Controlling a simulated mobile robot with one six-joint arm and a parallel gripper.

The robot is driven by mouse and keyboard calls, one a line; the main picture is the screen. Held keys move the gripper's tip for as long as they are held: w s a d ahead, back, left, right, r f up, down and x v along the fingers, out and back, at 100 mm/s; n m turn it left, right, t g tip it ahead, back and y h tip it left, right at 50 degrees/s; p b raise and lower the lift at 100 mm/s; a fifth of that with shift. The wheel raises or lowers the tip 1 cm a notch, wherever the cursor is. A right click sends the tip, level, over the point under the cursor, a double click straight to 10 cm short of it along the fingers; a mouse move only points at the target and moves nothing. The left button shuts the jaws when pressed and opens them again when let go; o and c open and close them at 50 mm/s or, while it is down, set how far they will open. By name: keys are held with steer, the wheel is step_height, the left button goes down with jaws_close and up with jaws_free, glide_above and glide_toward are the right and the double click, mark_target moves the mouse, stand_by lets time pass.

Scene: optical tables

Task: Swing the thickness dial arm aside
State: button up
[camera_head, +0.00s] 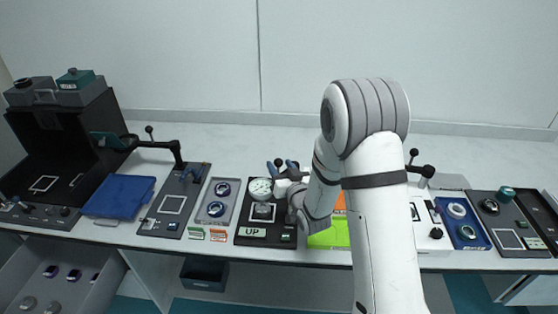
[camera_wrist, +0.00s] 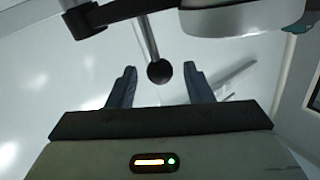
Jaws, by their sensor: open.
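The thickness dial (camera_head: 260,188), a round white gauge face, stands over a dark base plate (camera_head: 245,210) with a sign reading UP (camera_head: 252,231). A dark ball knob (camera_head: 278,162) shows just behind and right of the dial. My gripper (camera_head: 284,167) is beside the dial on its right, partly covered by my own wrist. In the wrist view my gripper (camera_wrist: 158,88) is open with two blue-grey fingers apart. The dark ball knob (camera_wrist: 159,71) on a thin metal rod lies between the fingertips, with gaps on both sides. A rounded white body (camera_wrist: 245,18) is above it.
A grey tray with two round pieces (camera_head: 217,203) is left of the dial station. A bright green pad (camera_head: 330,236) lies to its right, under my arm. Another dark-knobbed arm (camera_head: 422,170) stands further right. The bench behind the stations is clear.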

steer(key=shift+x, duration=1.15)
